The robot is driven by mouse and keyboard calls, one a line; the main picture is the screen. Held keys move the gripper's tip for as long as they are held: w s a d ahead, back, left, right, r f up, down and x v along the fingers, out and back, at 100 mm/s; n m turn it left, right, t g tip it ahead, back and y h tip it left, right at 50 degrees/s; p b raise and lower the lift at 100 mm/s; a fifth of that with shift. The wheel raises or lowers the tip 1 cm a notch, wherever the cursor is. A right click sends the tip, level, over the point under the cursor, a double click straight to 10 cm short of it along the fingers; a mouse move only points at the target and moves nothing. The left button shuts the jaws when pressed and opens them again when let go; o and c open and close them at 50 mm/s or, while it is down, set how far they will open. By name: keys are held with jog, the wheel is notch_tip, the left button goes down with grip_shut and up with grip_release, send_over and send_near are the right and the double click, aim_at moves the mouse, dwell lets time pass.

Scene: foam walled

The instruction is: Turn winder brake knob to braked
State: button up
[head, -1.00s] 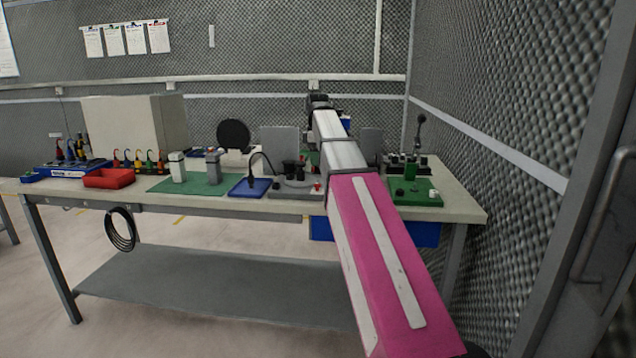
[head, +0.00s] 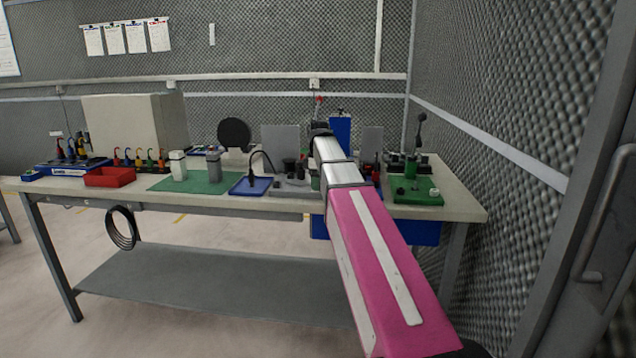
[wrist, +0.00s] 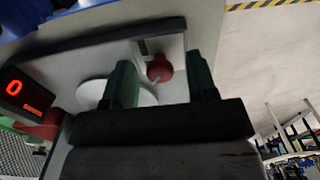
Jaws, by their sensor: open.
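In the wrist view a round red knob (wrist: 158,68) with a pale pointer-like bar sits on a light grey panel beside a small dark scale mark. I take it for the winder brake knob. My gripper (wrist: 159,62) is open, with one dark green finger on each side of the knob in the picture. I cannot tell whether the fingers reach down around it or touch it. A white disc (wrist: 92,92) lies partly behind the left finger. In the head view my own arm hides the gripper and the knob.
A display with a red "0" (wrist: 14,88) stands left in the wrist view. In the head view, a blue upright panel (head: 340,134) rises behind my arm, a green fixture (head: 416,192) stands right, and a blue tray (head: 250,186) lies left. The foam wall (head: 500,100) bounds the right side.

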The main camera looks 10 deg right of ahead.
jog(key=c, duration=0.9)
jog(key=shift+c, duration=0.2)
jog(key=shift+m, duration=0.3)
jog(key=m, duration=0.3)
jog(key=shift+m, duration=0.4)
jog(key=m, duration=0.9)
jog(key=shift+m, duration=2.2)
